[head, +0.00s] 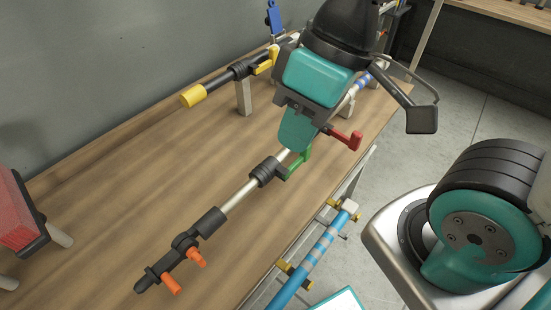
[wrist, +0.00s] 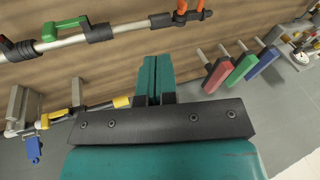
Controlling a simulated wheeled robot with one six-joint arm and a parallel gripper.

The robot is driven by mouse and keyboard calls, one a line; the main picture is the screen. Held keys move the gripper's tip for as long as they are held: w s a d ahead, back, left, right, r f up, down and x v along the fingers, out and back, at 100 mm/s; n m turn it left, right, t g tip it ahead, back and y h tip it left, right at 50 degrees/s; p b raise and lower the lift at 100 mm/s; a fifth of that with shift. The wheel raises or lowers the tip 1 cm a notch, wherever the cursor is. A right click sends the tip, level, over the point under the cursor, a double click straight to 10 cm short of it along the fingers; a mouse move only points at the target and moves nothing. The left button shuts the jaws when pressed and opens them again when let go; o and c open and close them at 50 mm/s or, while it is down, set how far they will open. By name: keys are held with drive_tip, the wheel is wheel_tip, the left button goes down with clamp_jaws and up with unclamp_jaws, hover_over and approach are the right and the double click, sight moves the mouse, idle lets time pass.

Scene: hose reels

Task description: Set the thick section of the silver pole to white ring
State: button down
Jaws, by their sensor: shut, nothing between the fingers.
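The silver pole (head: 240,195) runs diagonally over the wooden bench, with black collars, a green lever (head: 298,165), a red lever (head: 346,139) and orange handles (head: 196,257) at its near end. It crosses the top of the wrist view (wrist: 130,29). My gripper (head: 296,137) is shut and empty; in the head view its teal fingers overlap the pole near the green lever. Its shut fingers also show in the wrist view (wrist: 155,65), apart from the pole there. Blue and pale bands (head: 362,83) show beyond my gripper, which hides part of the pole. I cannot single out the white ring.
A black pole with a yellow end (head: 193,96) sits on a post at the back. Red (wrist: 215,74), green (wrist: 241,69) and blue blocks (wrist: 263,62) stand at one side.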

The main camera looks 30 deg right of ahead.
idle(0.4)
drive_tip(key=c, duration=1.3)
unclamp_jaws()
drive_tip(key=shift+w+f+n, duration=0.1)
drive_tip(key=shift+w+n, duration=0.2)
drive_tip(key=o, duration=0.8)
drive_tip(key=w+f+n+b, duration=0.1)
drive_tip(key=w+n, duration=0.1)
drive_tip(key=w+n+h+b, duration=0.1)
drive_tip(key=w, duration=0.2)
drive_tip(key=w+f+n+g+h, duration=0.1)
drive_tip(key=w+n, duration=0.1)
drive_tip(key=shift+w+a+f+n+b, duration=0.1)
drive_tip(key=shift+w+f+n+b, duration=0.1)
drive_tip(key=shift+f+n+b, duration=0.15)
drive_tip(key=shift+c, duration=0.2)
drive_tip(key=n+g+h+b, duration=0.2)
drive_tip(key=n+h+b, duration=0.1)
drive_tip(key=n, duration=0.7)
approach(255, 173)
drive_tip(key=shift+m, duration=0.25)
drive_tip(key=p+x, duration=0.1)
drive_tip(key=x, duration=1)
drive_tip(key=shift+w, duration=0.1)
